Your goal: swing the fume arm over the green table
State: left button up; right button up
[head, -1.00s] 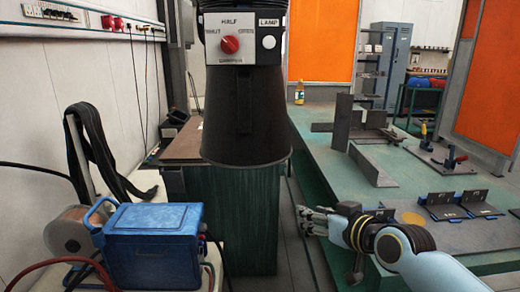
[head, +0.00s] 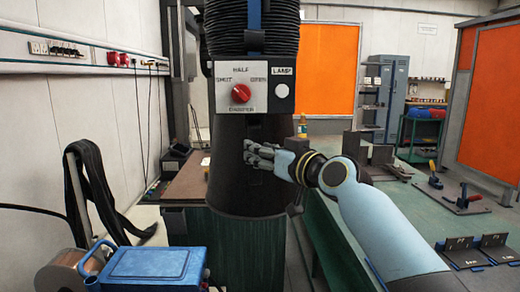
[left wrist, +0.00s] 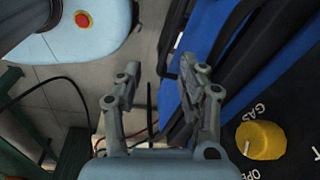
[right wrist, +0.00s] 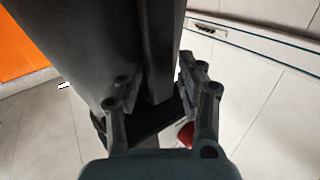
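The fume arm's black hood (head: 232,165) hangs in the middle of the head view, below a ribbed hose (head: 240,35). Its front plate has a red damper knob (head: 241,93) and a lamp button. The green table (head: 335,235) is to its right, partly hidden by my right arm. My right gripper (head: 250,155) is at the hood's front right side. In the right wrist view it is open, with a dark bar of the hood (right wrist: 158,50) between its fingers; contact is unclear. My left gripper (left wrist: 160,75) is open and empty, outside the head view.
A blue box (head: 150,268) stands at the lower left. A yellow gas knob (left wrist: 260,140) shows near my left gripper. Metal plates and clamps (head: 465,200) lie on the green table. Orange screens (head: 330,70) stand behind.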

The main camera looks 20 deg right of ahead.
jog(key=shift+w+a, duration=0.1)
jog(key=shift+w, duration=0.25)
grip_shut()
